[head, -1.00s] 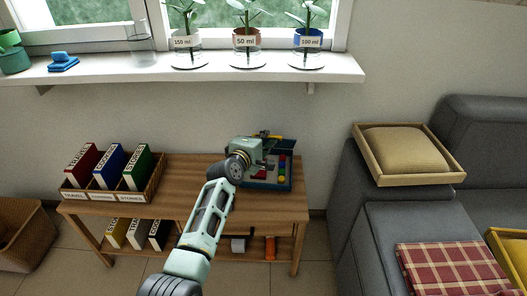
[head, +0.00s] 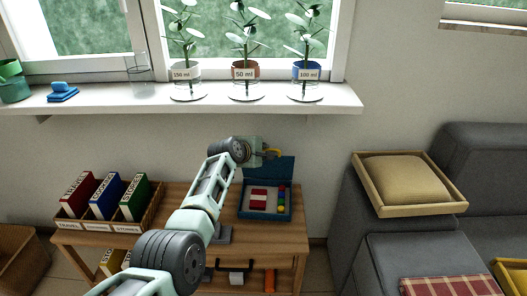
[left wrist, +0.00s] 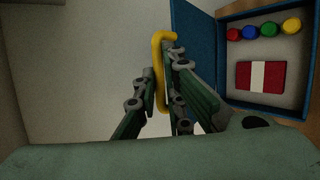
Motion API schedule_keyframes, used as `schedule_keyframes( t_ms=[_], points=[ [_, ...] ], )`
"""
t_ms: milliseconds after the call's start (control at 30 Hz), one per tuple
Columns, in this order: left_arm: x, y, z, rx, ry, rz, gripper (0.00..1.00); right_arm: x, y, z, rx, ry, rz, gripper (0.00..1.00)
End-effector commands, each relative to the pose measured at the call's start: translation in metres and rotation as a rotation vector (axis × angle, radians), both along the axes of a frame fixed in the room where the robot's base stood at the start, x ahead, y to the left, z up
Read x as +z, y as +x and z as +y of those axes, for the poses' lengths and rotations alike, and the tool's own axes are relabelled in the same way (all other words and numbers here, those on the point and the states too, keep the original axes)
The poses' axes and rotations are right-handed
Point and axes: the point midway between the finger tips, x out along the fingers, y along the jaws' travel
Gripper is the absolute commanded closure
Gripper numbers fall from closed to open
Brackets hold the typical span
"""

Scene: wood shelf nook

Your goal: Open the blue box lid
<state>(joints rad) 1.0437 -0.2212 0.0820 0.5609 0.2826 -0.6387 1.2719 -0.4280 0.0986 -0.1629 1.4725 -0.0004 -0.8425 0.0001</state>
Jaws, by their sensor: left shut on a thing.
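The blue box (head: 264,213) sits on the wooden table, its lid (head: 277,168) raised at the back. In the left wrist view the box interior (left wrist: 293,52) shows colored balls and a red and white block. My left gripper (head: 270,151) is at the top left of the lid. In the left wrist view my left gripper (left wrist: 165,95) is shut on the yellow handle (left wrist: 158,62), beside the blue lid (left wrist: 195,50). My right gripper is not in view.
A book holder (head: 128,224) with red, blue and green books stands left on the table (head: 176,200). A window sill (head: 220,103) with potted plants is above. A grey sofa (head: 375,240) stands to the right.

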Motion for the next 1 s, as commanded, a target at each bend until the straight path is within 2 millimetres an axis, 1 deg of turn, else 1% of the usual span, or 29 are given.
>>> schedule_keyframes(
  t_ms=[867,933,967,1000],
  points=[
    [0.001,0.000,0.000,0.002,-0.003,-0.002,1.00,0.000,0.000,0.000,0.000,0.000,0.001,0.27],
    [0.001,0.000,0.000,0.002,-0.003,-0.002,1.00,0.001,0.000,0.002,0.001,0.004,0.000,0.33],
    [0.001,0.000,0.000,0.002,-0.003,-0.002,1.00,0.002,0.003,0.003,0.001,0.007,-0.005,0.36],
    [0.001,0.000,0.000,0.002,-0.003,-0.002,1.00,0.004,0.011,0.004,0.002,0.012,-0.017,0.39]
  ],
)
